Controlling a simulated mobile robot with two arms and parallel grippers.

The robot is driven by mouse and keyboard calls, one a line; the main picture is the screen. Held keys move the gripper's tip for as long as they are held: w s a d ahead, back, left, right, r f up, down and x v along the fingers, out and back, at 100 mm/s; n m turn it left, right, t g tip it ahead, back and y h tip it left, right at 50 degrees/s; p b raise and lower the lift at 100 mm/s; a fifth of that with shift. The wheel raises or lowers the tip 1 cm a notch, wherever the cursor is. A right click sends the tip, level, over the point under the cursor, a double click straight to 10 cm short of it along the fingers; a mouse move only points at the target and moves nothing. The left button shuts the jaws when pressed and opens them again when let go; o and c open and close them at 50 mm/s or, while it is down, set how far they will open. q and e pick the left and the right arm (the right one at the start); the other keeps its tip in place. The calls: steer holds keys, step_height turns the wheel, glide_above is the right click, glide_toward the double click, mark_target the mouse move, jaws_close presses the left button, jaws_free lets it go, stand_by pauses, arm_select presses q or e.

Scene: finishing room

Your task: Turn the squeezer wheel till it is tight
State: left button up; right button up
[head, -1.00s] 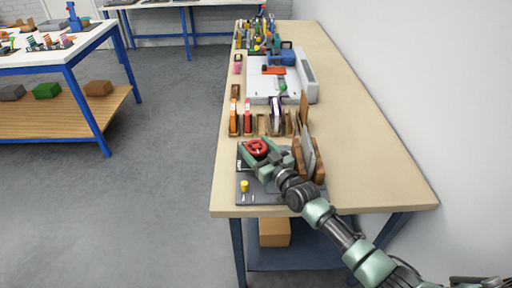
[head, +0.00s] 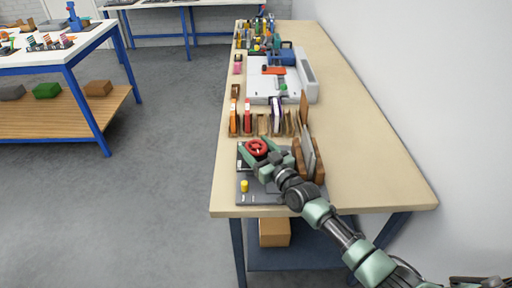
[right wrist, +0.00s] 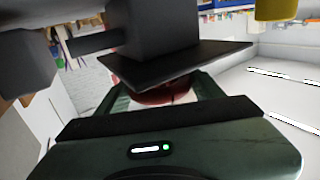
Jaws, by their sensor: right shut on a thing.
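The red squeezer wheel (head: 257,148) sits at the near left part of the workbench, above a dark grey base plate (head: 262,198). My right gripper (head: 258,150) has its two green fingers on either side of the wheel and is shut on it. In the right wrist view the wheel (right wrist: 152,96) shows between the fingers, partly hidden by a dark plate in front of it. My left gripper is not in view.
Upright boards (head: 308,155) stand close to the right of my right gripper. A yellow knob (head: 244,186) is on the base plate. Coloured upright items (head: 247,117) and a white machine (head: 275,88) stand farther back. The bench's right side is clear.

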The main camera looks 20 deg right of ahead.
mark_target(263, 154)
steer(key=o, duration=1.3)
steer(key=shift+o, duration=0.2)
steer(key=shift+s, duration=0.1)
steer(key=v, duration=0.7)
steer(key=shift+s+d, duration=0.15)
steer(key=shift+s, duration=0.1)
